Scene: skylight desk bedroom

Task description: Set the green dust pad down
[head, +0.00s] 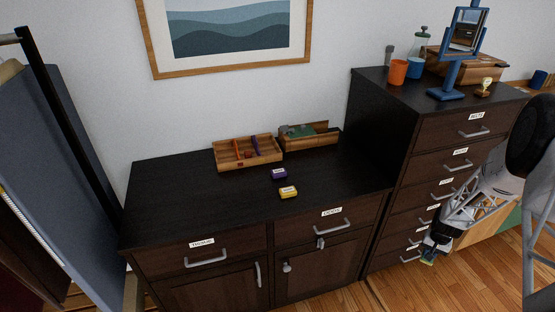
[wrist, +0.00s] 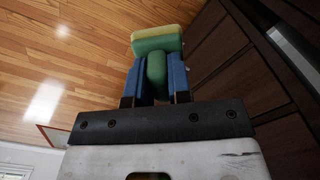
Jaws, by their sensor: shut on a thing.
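My gripper (head: 430,248) hangs at the right in the head view, low in front of the tall drawer unit. In the wrist view, the two blue fingers of my gripper (wrist: 157,78) are shut on the green dust pad (wrist: 157,44). The pad has a green body and a yellowish layer on its far side. It is held in the air, with wooden floor and dark drawer fronts behind it. In the head view only a small green and yellow bit of the pad (head: 428,257) shows below the fingers.
A low dark cabinet (head: 165,200) carries a wooden divided tray (head: 233,162), a wooden box (head: 325,140), a purple block (head: 279,174) and a yellow block (head: 288,192). The tall drawer unit (head: 440,130) carries cups, a blue-framed mirror (head: 465,35) and a small trophy-like item (head: 485,87). The low top's left is clear.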

